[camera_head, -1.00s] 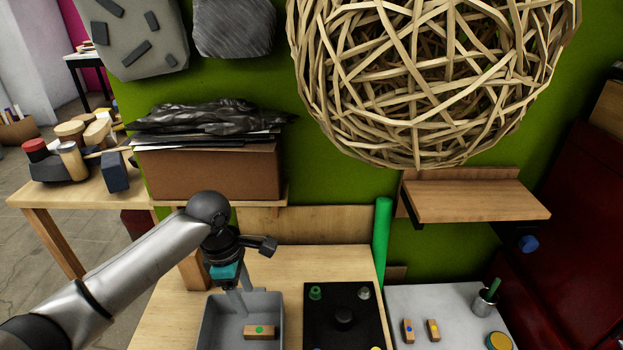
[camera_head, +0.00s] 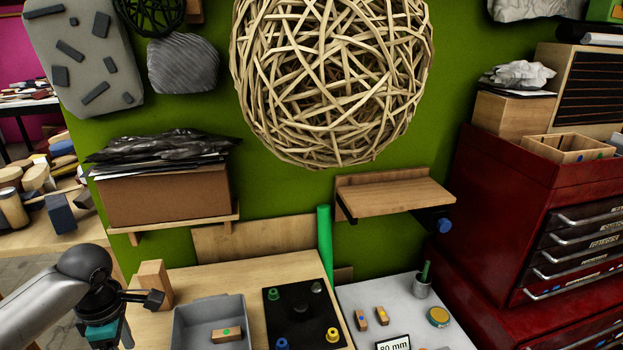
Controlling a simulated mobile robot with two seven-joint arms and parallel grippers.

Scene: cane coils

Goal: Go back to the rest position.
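My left arm comes in at the lower left. My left gripper (camera_head: 108,332), with its teal part, hangs at the bottom edge, left of the grey bin. Its fingertips are cut off by the frame, so I cannot see whether it is open or holds anything. The grey bin (camera_head: 180,325) stands on the wooden table (camera_head: 205,275). A small wooden block with a green dot (camera_head: 227,335) lies in the bin, apart from my gripper. My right gripper is not in view.
A wooden block (camera_head: 154,284) stands close behind my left gripper. A black board with coloured knobs (camera_head: 295,312) sits right of the bin. A grey surface (camera_head: 355,298) holds two small blocks and a cup (camera_head: 423,285). A wall shelf (camera_head: 395,193) and red cabinet (camera_head: 490,210) are right.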

